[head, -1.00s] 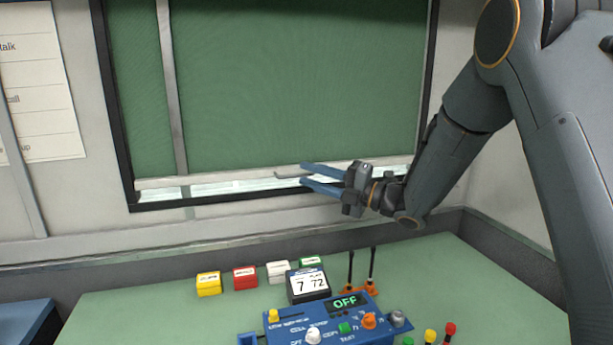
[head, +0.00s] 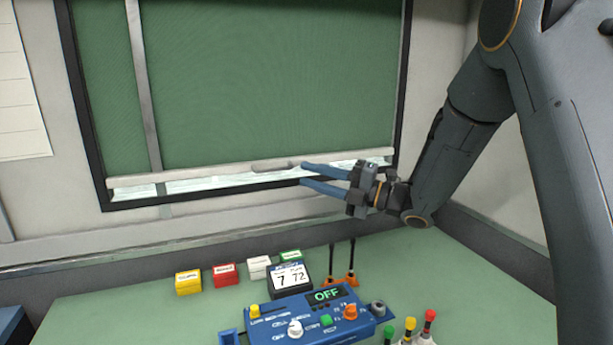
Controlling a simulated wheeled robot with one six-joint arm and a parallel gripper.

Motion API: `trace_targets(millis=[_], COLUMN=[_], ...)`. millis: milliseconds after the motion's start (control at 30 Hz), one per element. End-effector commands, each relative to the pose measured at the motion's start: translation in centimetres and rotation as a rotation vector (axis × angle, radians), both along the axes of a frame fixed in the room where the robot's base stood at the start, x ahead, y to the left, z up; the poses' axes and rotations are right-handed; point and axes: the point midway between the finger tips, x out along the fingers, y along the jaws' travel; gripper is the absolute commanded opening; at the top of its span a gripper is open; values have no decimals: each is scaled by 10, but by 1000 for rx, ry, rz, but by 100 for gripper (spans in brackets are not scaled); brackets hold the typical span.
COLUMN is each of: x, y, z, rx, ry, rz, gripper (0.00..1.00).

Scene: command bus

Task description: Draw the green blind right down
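The green blind (head: 270,80) covers most of the window in the head view. Its pale bottom bar (head: 215,172) hangs a little above the bottom of the dark window frame (head: 220,196), with a thin bright strip of glass between them. A grey pull tab (head: 272,165) sticks out from the middle of the bar. My gripper (head: 302,173) is in front of the bar, just right of the tab. Its two blue fingers are apart, one above the other, pointing left. The upper fingertip is close to the tab's right end; I cannot tell whether they touch.
Below the window is a green desk (head: 130,310). Coloured knobs (head: 410,325) stand at the front right.

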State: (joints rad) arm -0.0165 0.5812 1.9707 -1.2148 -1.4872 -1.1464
Motion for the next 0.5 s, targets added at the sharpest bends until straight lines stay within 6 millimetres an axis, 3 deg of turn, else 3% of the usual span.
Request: trace_targets(millis=[500], x=[-2], y=[-6], z=[-1], rx=[0], ry=[-1], rz=[0], gripper=[26])
